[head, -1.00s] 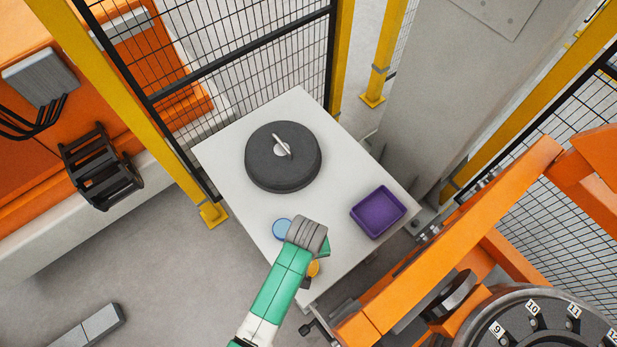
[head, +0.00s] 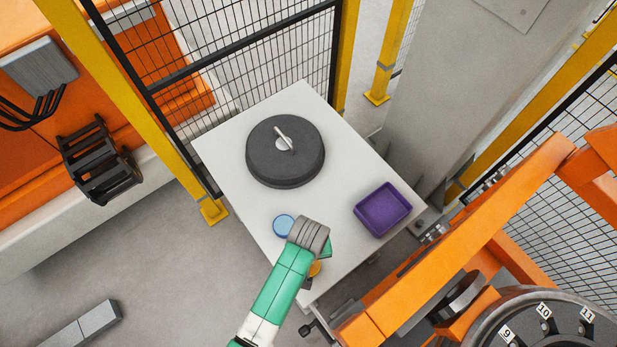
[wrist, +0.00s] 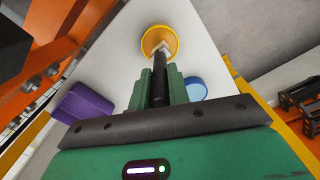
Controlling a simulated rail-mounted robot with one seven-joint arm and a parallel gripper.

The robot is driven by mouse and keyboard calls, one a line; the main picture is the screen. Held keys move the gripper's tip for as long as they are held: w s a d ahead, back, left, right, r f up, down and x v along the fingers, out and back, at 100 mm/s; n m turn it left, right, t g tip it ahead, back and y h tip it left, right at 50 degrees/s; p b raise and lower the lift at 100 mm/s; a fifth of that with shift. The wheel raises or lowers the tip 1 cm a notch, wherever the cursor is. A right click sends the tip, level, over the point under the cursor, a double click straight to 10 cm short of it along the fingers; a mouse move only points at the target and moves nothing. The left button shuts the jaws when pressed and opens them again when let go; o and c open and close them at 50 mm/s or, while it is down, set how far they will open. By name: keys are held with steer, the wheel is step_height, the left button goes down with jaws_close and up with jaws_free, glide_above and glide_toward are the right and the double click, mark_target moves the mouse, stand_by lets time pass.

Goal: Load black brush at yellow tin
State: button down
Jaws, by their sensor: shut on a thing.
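The black brush (wrist: 159,78) is between the green fingers of my gripper (wrist: 159,88) in the wrist view. My gripper is shut on it. The brush's pale tip lies over the yellow tin (wrist: 148,37); I cannot tell whether it touches what is in the tin. In the head view the yellow tin (head: 315,268) shows only in part beside my gripper, near the front corner of the white table (head: 345,150). The brush and the fingertips are hidden there by my wrist.
A blue tin (head: 284,225) stands left of my wrist, also in the wrist view (wrist: 196,90). A purple tray (head: 383,209) is on the right of the table. A dark round piece with a handle (head: 285,160) sits farther back. Orange framework (head: 460,240) borders the right.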

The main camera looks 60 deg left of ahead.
steer(key=shift+f, duration=0.65)
stand_by(1.7)
step_height(320, 180, up, 7)
steer(key=p, duration=0.7)
steer(key=shift+r, duration=0.2)
steer(key=shift+f, duration=0.1)
stand_by(0.5)
steer(key=w+d+r+m, duration=0.6)
steer(key=w+d+r, duration=0.1)
steer(key=d, duration=0.3)
steer(key=w+d+r+m, duration=0.7)
steer(key=d+r, duration=0.3)
steer(key=shift+w+m, duration=0.15)
steer(key=shift+m, duration=0.15)
